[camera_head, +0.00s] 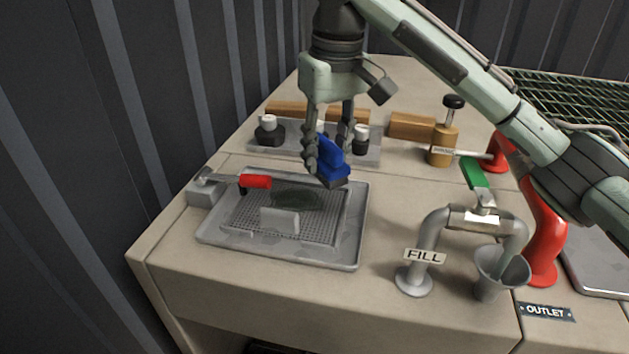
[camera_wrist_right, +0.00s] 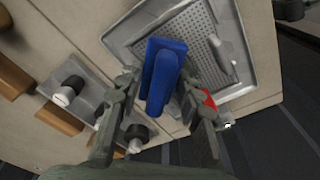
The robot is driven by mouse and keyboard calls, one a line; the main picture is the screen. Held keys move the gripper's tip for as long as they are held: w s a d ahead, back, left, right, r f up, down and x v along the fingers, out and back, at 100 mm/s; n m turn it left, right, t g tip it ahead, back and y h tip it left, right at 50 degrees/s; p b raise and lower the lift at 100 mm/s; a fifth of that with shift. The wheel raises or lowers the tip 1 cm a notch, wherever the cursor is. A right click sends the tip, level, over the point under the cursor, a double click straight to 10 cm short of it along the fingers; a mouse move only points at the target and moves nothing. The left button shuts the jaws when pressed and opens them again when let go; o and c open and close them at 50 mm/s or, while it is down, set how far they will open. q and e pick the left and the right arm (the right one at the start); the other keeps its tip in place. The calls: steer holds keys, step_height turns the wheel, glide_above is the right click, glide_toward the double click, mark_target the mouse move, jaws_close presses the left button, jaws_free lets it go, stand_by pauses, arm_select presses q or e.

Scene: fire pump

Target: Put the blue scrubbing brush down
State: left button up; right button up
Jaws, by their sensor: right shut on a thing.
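The blue scrubbing brush (camera_head: 332,160) is held in my right gripper (camera_head: 328,158), above the table near the back right corner of the grey tray. Its grey bristle side faces down. In the right wrist view the blue brush (camera_wrist_right: 161,75) sits between the two fingers of the right gripper (camera_wrist_right: 158,110), with the tray beyond it. The grey tray (camera_head: 215,232) has a mesh insert, with a dark patch and a small light block on it. My left gripper is not in view.
A rear tray (camera_head: 372,155) holds several dark, white-topped pieces. Wooden blocks (camera_head: 411,126) stand behind. The FILL pipe (camera_head: 432,240), a grey cup (camera_head: 488,285) and a red pipe (camera_head: 543,240) stand to the right.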

steer(key=w+d+r+m, duration=0.3)
steer(key=w+d+m, duration=0.1)
steer(key=w+d+f, duration=0.1)
steer(key=d, duration=0.2)
steer(key=w+d+f, duration=0.1)
steer(key=d+f, duration=0.1)
steer(key=d, duration=0.1)
steer(key=d+f, duration=0.2)
steer(key=d, duration=0.1)
steer(key=shift+w+d+f, duration=0.25)
steer(key=shift+w+d, duration=0.1)
steer(key=shift+w, duration=0.05)
steer(key=shift+w+d+f, duration=0.15)
steer(key=shift+d+f, duration=0.25)
step_height(320, 180, down, 3)
steer(key=shift+f, duration=0.4)
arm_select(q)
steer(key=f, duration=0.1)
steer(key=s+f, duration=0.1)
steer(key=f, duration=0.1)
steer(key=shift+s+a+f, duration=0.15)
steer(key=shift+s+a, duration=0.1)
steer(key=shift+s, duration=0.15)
arm_select(e)
steer(key=shift+f, duration=0.15)
